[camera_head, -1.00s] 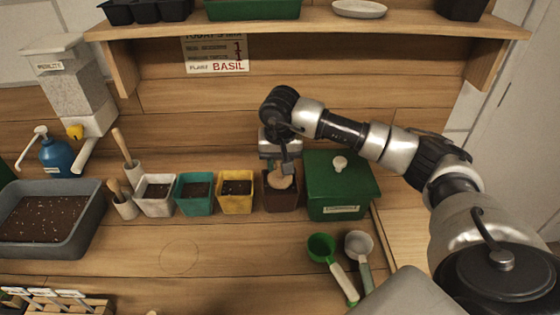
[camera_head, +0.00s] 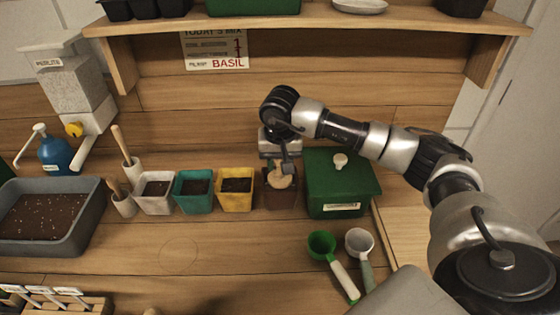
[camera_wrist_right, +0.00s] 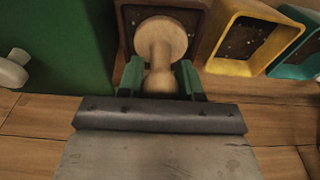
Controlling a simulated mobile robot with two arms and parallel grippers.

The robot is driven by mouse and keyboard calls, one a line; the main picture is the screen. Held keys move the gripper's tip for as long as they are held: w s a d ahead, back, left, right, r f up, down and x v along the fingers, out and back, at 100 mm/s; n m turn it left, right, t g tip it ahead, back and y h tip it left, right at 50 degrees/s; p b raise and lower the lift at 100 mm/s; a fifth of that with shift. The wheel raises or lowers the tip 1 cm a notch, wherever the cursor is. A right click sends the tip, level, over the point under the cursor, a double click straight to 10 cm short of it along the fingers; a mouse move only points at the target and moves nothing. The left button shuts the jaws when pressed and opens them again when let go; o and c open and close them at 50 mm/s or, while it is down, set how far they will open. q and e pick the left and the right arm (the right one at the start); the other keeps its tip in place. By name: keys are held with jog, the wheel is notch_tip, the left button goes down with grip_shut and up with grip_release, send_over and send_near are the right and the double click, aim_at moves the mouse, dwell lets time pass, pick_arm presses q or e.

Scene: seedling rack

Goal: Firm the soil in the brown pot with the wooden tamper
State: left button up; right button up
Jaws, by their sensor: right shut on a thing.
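The brown pot (camera_head: 281,197) stands at the right end of the row of pots, beside the green box. The wooden tamper (camera_head: 280,179) is upright at the pot's mouth, and its round disc (camera_wrist_right: 164,38) shows over the pot in the right wrist view. My right gripper (camera_head: 281,163) is shut on the tamper's handle (camera_wrist_right: 160,80), above the brown pot (camera_wrist_right: 131,14). Dark soil shows around the disc in the wrist view. Whether the disc touches the soil I cannot tell. My left gripper is not in view.
Yellow (camera_head: 236,190), teal (camera_head: 193,192) and white (camera_head: 154,194) pots with soil stand left of the brown pot. A lidded green box (camera_head: 340,185) is close on its right. Two scoops (camera_head: 338,262) lie in front. The table's middle front is mostly clear.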

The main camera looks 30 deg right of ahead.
jog(key=shift+f+b, duration=0.5)
jog(key=shift+f, duration=0.15)
dwell(1.0)
jog(key=shift+r, duration=0.15)
jog(key=shift+r+p, duration=2.75)
jog(key=shift+r, duration=1.85)
